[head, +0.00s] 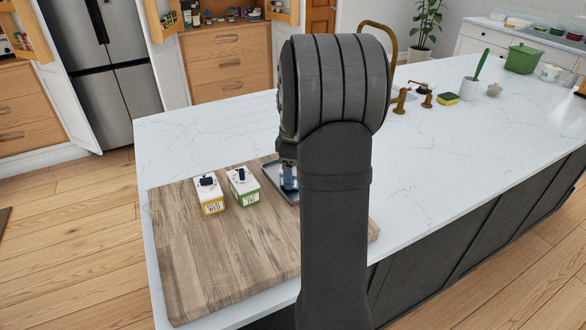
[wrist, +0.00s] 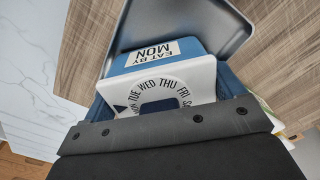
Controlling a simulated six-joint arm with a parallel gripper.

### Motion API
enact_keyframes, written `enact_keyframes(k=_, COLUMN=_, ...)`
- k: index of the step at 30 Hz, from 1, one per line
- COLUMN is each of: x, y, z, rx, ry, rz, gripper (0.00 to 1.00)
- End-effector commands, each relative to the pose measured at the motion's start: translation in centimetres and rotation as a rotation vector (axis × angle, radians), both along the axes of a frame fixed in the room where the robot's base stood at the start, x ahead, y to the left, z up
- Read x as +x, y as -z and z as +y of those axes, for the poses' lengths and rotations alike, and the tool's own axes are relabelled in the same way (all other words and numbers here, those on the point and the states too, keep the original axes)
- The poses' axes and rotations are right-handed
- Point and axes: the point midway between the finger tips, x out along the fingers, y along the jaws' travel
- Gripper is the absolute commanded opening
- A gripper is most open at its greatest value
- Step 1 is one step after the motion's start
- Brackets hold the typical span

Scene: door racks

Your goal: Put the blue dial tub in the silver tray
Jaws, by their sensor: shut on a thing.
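The blue dial tub (wrist: 160,58) has a white lid with a ring of day names and a label reading "EAT BY MON". My gripper (wrist: 165,112) is shut on it. In the head view the tub (head: 289,177) shows as a blue strip beside my arm, which hides the rest. The silver tray (wrist: 205,22) is a shallow dark grey metal tray on the wooden board. In the head view its left part (head: 273,177) shows. The tub is over the tray in both views; I cannot tell whether it touches the tray floor.
A yellow-labelled tub (head: 209,195) and a green-labelled tub (head: 243,187) stand left of the tray on the wooden board (head: 220,255). The white counter (head: 210,130) is clear behind them.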

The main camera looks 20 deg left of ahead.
Motion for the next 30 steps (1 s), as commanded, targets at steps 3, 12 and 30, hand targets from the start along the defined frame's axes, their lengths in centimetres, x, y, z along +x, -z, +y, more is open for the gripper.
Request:
enact_keyframes(k=3, x=0.0, y=-0.1, z=0.0, rx=0.001, ry=0.000, rz=-0.001, gripper=0.50)
enact_keyframes(k=12, x=0.0, y=0.2, z=0.0, rx=0.000, ry=0.000, rz=-0.001, gripper=1.00)
enact_keyframes(k=30, x=0.1, y=-7.4, z=0.0, rx=0.002, ry=0.000, rz=-0.005, gripper=1.00)
